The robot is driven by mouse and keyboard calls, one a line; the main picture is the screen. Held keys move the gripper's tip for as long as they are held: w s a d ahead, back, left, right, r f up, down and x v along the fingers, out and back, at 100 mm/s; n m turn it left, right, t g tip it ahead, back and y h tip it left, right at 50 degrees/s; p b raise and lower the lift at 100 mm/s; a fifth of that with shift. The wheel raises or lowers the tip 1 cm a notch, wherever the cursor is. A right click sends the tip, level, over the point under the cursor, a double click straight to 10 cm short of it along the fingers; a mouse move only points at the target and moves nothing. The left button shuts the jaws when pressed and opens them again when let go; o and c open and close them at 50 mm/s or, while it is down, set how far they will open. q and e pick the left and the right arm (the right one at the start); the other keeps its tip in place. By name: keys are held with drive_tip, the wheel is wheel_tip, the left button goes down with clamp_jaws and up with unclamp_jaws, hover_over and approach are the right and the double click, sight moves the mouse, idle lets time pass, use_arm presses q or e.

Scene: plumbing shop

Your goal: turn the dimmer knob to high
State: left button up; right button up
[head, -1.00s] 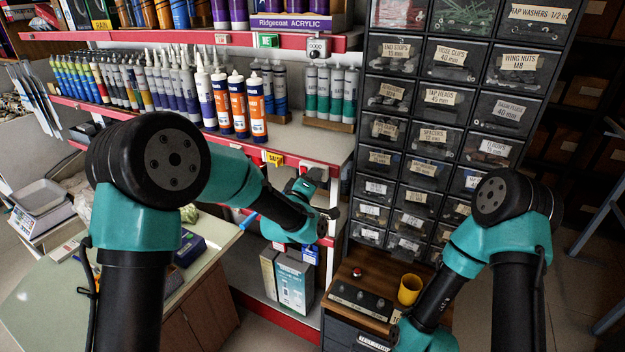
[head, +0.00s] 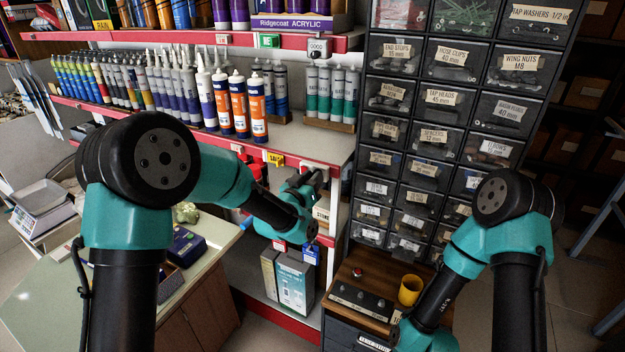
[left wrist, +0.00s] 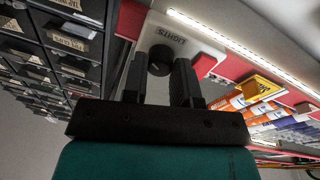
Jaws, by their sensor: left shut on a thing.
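The dimmer knob (left wrist: 160,60) is a small dark round knob on a pale plate (left wrist: 178,38) marked LIGHTS, in the left wrist view. My left gripper (left wrist: 160,80) is shut on the knob, with one black finger on each side of it. In the head view my left gripper (head: 311,179) is at the red front edge of the middle shelf and hides the knob. The knob's setting cannot be read. My right arm (head: 470,250) is at the right; its gripper is out of view.
Sealant tubes (head: 240,105) stand on the shelf above, left of the gripper. A drawer cabinet (head: 430,130) stands close on the right. Below are a control box (head: 360,300) and a yellow cup (head: 410,289). A yellow tag (left wrist: 258,88) hangs on the shelf edge.

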use_arm(q)
drive_tip(key=m, duration=0.6)
drive_tip(key=m+g, duration=0.1)
drive_tip(key=m, duration=0.4)
drive_tip(key=shift+r+m+g, duration=0.1)
drive_tip(key=shift+m+g, duration=0.2)
drive_tip(key=shift+m, duration=0.1)
